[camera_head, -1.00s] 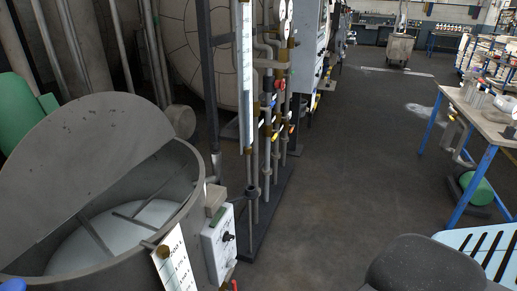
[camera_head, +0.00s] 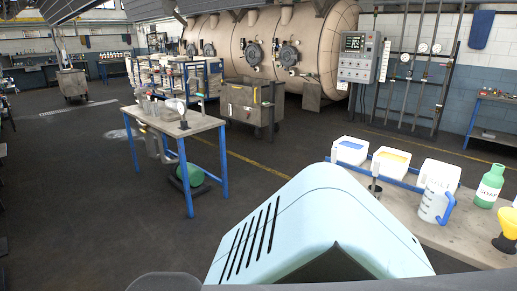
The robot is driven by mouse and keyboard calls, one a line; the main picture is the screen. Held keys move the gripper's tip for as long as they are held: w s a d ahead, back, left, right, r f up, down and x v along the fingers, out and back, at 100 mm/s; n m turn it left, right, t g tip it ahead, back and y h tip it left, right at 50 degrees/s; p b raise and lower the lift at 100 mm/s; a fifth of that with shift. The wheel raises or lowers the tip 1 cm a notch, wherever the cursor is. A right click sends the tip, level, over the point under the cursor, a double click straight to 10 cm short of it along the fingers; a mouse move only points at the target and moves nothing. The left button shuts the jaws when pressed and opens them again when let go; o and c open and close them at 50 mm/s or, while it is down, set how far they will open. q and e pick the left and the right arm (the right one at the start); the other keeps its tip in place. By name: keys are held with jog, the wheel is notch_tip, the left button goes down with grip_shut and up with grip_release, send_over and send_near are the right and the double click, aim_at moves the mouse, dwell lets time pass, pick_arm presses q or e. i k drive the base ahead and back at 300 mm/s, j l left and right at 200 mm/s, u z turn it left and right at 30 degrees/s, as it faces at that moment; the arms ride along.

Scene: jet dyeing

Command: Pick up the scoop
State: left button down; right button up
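I cannot make out a scoop for sure in the head view. On the bench at right stand a white tub with blue contents (camera_head: 350,150) and a white tub with yellow contents (camera_head: 389,163). A small dark upright item (camera_head: 375,178) stands by the tubs; it is too small to identify. A white box (camera_head: 440,172), a measuring jug with a blue handle (camera_head: 434,205), a green bottle (camera_head: 489,187) and a yellow funnel-like piece (camera_head: 508,226) stand further right. Neither gripper shows.
The bench (camera_head: 455,238) reaches the right edge. A blue-legged table (camera_head: 190,127) with lab items stands left of centre. A grey wheeled bin (camera_head: 250,105) and large tank (camera_head: 300,50) are behind. Dark floor (camera_head: 90,200) is open at left. My light blue body shell fills the lower middle.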

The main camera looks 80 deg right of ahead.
aim_at(376, 190)
jog(key=l+z, duration=0.1)
jog(key=z, duration=1.4)
jog(key=j+z, duration=0.15)
jog(key=z, duration=1.65)
jog(key=i+l, duration=0.85)
jog(key=l, duration=0.15)
jog(key=i+l, duration=0.85)
jog(key=k+l+z, duration=0.05)
jog(key=l, duration=0.1)
